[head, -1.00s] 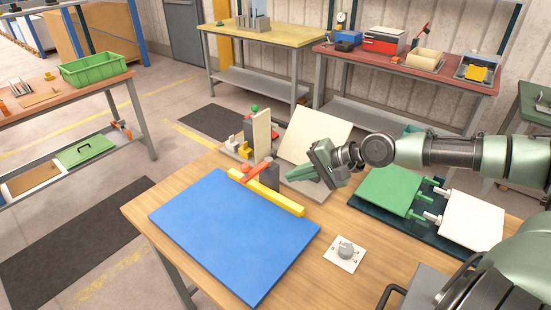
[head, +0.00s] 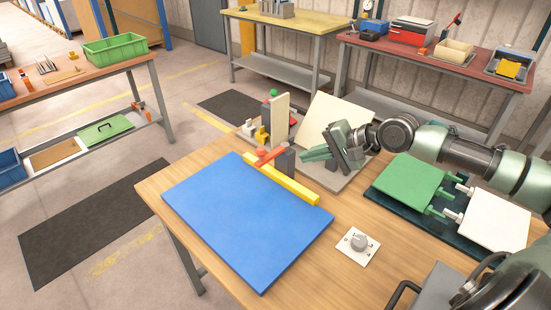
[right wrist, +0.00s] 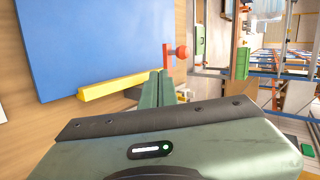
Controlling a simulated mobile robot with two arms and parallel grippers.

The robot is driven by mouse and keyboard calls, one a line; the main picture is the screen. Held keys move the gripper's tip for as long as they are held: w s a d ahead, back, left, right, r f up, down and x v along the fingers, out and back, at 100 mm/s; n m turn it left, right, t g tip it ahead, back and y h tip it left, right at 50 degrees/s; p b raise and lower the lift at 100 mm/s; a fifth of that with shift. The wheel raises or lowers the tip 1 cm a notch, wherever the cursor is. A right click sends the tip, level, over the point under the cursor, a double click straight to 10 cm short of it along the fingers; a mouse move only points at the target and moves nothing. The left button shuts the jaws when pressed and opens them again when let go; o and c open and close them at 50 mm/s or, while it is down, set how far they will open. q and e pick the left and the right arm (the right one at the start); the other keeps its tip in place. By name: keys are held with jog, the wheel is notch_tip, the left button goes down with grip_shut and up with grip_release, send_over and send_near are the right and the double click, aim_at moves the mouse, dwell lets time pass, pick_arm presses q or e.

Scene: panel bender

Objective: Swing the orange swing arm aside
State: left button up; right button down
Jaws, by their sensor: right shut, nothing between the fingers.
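The orange swing arm (head: 268,156) lies across the yellow bar (head: 290,183) at the back edge of the blue panel (head: 247,220), beside a dark grey post (head: 287,158). In the right wrist view the orange arm (right wrist: 168,58) shows with its round red knob (right wrist: 181,51), just past my fingertips. My right gripper (head: 302,155) is shut and empty. Its green fingers are a little to the right of the grey post and point left towards the arm; I cannot tell whether they touch the post. My left gripper is not in view.
A cream upright plate (head: 279,118) and a tilted cream board (head: 340,122) stand behind the arm. A dial (head: 359,243) sits at the front. A green plate (head: 409,180) and a white plate (head: 492,220) lie right. Open floor is left of the table.

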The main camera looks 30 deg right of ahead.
aim_at(263, 157)
jog(key=shift+w+a+f+p, duration=0.7)
jog(key=shift+w+a, duration=0.15)
jog(key=shift+w, duration=0.65)
jog(key=shift+w+a+f+p, duration=0.65)
jog(key=shift+w+a, duration=0.25)
jog(key=shift+w, duration=0.55)
jog(key=shift+w+a+f+p, duration=0.6)
jog(key=shift+w+a+p, duration=0.2)
jog(key=shift+w, duration=0.7)
